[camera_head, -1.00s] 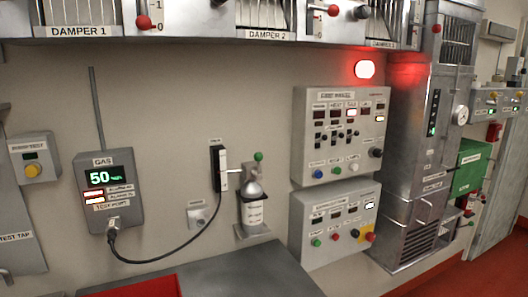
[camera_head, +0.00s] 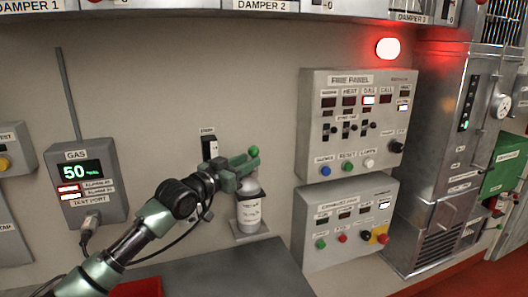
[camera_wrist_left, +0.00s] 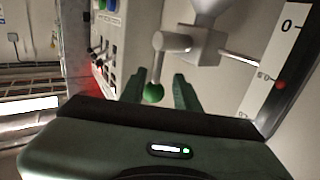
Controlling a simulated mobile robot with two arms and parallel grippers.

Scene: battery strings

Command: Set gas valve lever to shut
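The gas valve lever ends in a green ball knob (camera_head: 254,151), above the white-labelled gas bottle (camera_head: 249,208) on the wall. In the left wrist view the lever (camera_wrist_left: 158,66) runs from the grey valve body (camera_wrist_left: 195,45) to the green ball (camera_wrist_left: 153,92). My left gripper (camera_head: 246,166) is at the valve and partly hides it. In the left wrist view its fingers (camera_wrist_left: 158,84) are apart, with the ball in the gap between them. I see a gap between the ball and the right finger; contact on the left is unclear. My right gripper is not in view.
A gas meter (camera_head: 87,182) reading 50 hangs left of the valve, with a cable. The fire panel (camera_head: 355,80) and another control panel (camera_head: 350,250) are to the right. A grey bench (camera_head: 235,275) lies below. A scale plate (camera_wrist_left: 273,55) is beside the valve.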

